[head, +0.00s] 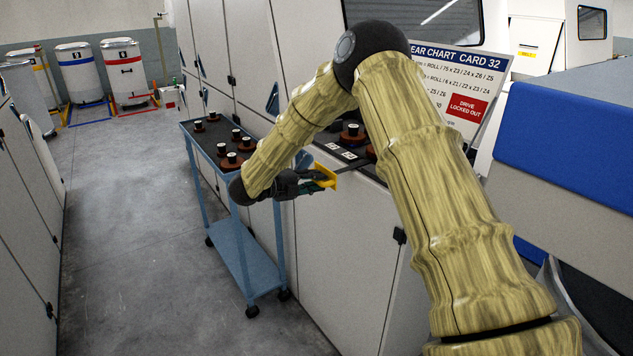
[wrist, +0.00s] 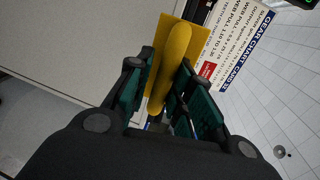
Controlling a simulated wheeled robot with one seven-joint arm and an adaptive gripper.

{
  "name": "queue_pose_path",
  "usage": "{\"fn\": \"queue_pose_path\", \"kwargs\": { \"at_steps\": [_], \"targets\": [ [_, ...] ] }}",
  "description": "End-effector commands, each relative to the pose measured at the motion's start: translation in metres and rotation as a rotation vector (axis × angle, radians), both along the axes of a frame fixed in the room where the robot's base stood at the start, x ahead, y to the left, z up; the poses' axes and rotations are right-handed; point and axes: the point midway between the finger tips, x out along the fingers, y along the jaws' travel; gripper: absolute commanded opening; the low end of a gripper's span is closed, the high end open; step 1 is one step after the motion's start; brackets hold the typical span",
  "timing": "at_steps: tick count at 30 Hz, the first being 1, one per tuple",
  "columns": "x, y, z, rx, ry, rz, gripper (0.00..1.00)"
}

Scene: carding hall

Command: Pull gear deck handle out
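The gear deck handle is a yellow bar (wrist: 175,62) on a yellow plate (wrist: 206,40); it also shows in the head view (head: 325,178) at the front edge of the dark gear deck (head: 345,150). My gripper (head: 308,180) is at the handle, reaching it from the left in the head view. In the wrist view the teal-padded fingers of my gripper (wrist: 165,92) stand on both sides of the bar, close against it, and look shut on it. Part of the bar's near end is hidden between the fingers. The deck is partly hidden behind my arm.
A blue trolley (head: 238,220) with several gears stands left of the deck by the machine panels. A gear chart sign (head: 455,85) with a red "drive locked out" label stands above the deck. The grey floor (head: 130,230) at left is clear.

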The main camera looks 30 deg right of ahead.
Motion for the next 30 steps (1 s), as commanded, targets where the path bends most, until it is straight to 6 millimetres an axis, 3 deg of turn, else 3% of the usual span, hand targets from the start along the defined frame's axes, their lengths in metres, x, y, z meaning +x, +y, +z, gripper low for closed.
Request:
{"fn": "queue_pose_path", "kwargs": {
  "at_steps": [14,20,30],
  "targets": [
    [-0.001,0.001,0.002,-0.002,-0.001,-0.003,0.37],
    [-0.003,0.026,0.008,-0.003,-0.002,-0.002,0.37],
    [-0.008,0.086,0.020,-0.002,-0.001,-0.002,0.37]
  ]
}}
